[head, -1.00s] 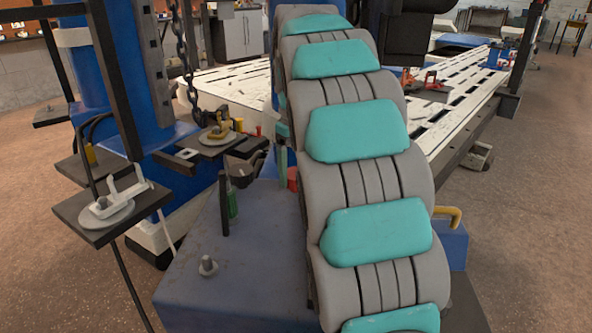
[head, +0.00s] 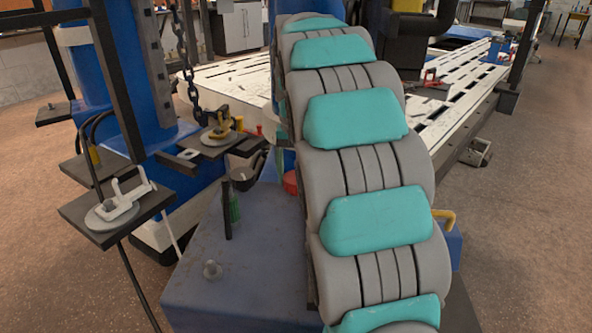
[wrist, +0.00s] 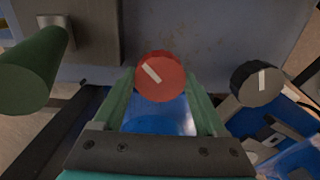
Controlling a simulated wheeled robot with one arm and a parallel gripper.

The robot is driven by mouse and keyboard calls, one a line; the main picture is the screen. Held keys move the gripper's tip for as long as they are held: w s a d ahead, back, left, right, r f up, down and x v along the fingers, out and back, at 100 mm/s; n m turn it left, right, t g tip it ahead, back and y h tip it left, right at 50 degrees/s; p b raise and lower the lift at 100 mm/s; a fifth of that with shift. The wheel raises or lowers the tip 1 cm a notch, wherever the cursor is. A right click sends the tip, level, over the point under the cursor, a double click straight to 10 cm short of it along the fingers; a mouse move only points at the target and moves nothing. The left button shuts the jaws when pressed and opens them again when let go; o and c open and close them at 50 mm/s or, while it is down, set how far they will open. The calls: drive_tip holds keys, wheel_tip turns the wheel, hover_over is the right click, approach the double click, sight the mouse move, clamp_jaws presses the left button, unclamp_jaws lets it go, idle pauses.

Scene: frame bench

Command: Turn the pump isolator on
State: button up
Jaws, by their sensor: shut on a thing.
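A round red knob (wrist: 155,72) with a white pointer line is in the upper middle of the wrist view. Its line slants from upper left to lower right. My gripper (wrist: 160,84) has one green finger on each side of the red knob and is shut on it. A black knob (wrist: 257,83) with a nearly upright white line is to the right, apart from my fingers. No label shows which knob is the pump isolator. In the head view, part of a red thing (head: 291,182) shows beside my arm, which hides my gripper there.
In the wrist view, a green cylinder (wrist: 27,80) stands close on the left, near a grey metal block (wrist: 92,32). A slotted white bench (head: 455,95) lies behind.

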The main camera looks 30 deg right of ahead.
sight(296, 177)
drive_tip(key=m+p, duration=0.1)
drive_tip(key=m, duration=0.3)
drive_tip(key=shift+r+m+p, duration=0.1)
drive_tip(key=shift+m+p, duration=0.2)
drive_tip(key=m+p, duration=0.1)
drive_tip(key=m, duration=0.3)
idle(0.3)
drive_tip(key=o, duration=1.3)
drive_tip(key=shift+r, duration=3.8)
